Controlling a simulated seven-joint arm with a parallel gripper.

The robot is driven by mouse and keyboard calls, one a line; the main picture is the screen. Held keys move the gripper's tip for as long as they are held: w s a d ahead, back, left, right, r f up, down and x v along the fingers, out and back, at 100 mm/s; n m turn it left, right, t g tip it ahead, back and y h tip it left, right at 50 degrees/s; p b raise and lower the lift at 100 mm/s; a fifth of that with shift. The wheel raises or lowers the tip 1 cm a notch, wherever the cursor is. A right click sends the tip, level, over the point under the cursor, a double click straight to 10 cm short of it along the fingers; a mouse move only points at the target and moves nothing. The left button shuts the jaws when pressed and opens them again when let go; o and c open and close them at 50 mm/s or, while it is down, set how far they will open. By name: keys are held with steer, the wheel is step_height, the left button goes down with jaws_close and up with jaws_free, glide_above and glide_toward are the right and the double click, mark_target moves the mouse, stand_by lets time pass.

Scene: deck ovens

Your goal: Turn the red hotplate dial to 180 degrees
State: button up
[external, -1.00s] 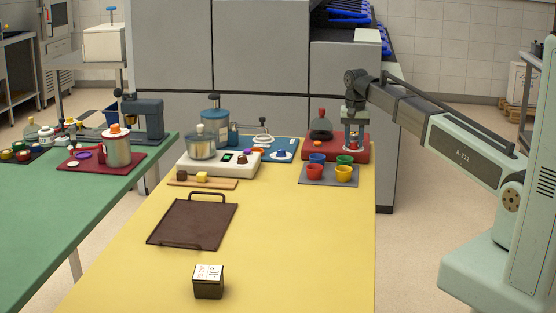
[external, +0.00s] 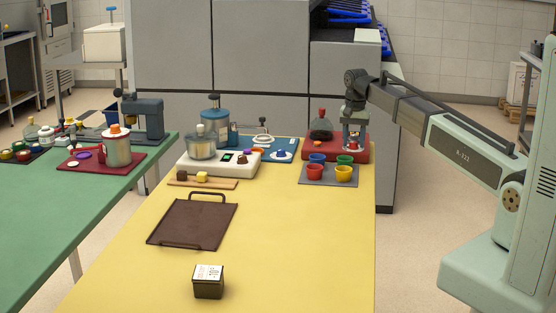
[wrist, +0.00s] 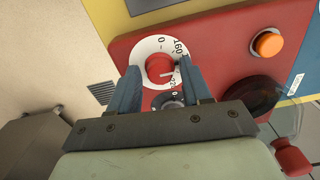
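The red hotplate dial (wrist: 158,70) sits on a white scale ring (wrist: 150,45) on the red hotplate (wrist: 205,48). A pale mark on the dial points to the right, toward the right finger; the finger hides part of the scale, so I cannot read the setting. My gripper (wrist: 158,64) has its two blue fingers on either side of the dial, with visible gaps, so it looks open around it. In the external view my gripper (external: 353,143) is over the red hotplate (external: 327,150).
An orange button (wrist: 267,44) is at the right of the dial, and a dark round knob (wrist: 168,100) lies below it. A grey tray (external: 328,181) with several coloured cups is in front. The yellow table's front right is clear.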

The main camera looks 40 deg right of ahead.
steer(key=shift+o, duration=0.9)
step_height(320, 180, up, 14)
steer(key=shift+f, duration=0.1)
stand_by(0.3)
